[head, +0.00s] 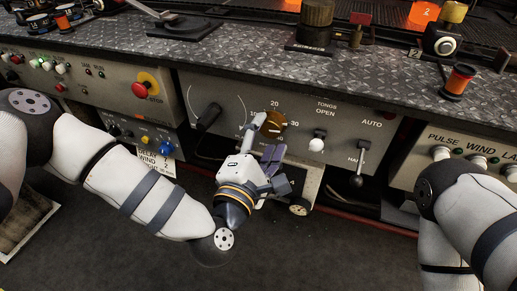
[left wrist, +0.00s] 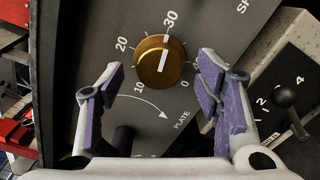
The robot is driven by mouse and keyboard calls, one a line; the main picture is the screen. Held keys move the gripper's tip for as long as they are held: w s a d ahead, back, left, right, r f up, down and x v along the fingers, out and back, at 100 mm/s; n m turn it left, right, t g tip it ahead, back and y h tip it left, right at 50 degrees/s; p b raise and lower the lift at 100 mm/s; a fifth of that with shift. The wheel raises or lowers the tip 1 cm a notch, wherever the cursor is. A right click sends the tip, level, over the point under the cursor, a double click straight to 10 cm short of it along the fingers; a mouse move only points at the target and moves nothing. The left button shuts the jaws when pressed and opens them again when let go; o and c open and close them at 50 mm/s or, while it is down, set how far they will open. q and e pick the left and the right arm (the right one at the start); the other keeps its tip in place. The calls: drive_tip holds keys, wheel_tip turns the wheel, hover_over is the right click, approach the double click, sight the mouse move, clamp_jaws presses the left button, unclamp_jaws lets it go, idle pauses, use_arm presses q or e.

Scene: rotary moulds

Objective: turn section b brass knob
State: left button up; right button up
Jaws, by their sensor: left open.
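The brass knob (head: 272,124) sits on the grey front panel, with 20 and 30 printed by it. In the left wrist view the brass knob (left wrist: 158,62) is round, and its white line points towards the 30. My left gripper (head: 268,142) is open in front of the panel. In the left wrist view its purple-padded fingers (left wrist: 162,78) stand apart on either side of the knob, with gaps between. Part of the knob is hidden by a finger in the head view. My right gripper is out of view.
A black knob (head: 209,117) is left of the brass one. A white-balled lever (head: 316,144) under TONGS OPEN and a black-balled lever (head: 357,178) under AUTO stand to its right. A red stop button (head: 140,89) is farther left. The patterned bench top (head: 235,50) overhangs the panel.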

use_arm(q)
drive_tip(key=v, duration=0.9)
drive_tip(key=shift+s+a, duration=0.15)
drive_tip(key=shift+s, duration=0.2)
drive_tip(key=s+a+f+m+g+p, duration=0.3)
drive_tip(key=s+f+m+g+p, duration=0.2)
drive_tip(key=s+f+m+g, duration=1.1)
drive_tip(key=s+a+m+g+y+p, duration=0.2)
drive_tip(key=s+a+y, duration=0.3)
drive_tip(key=s+a, duration=1.1)
drive_tip(key=s+m+g, duration=0.1)
drive_tip(key=s, duration=0.2)
drive_tip(key=shift+r+g+y, duration=0.3)
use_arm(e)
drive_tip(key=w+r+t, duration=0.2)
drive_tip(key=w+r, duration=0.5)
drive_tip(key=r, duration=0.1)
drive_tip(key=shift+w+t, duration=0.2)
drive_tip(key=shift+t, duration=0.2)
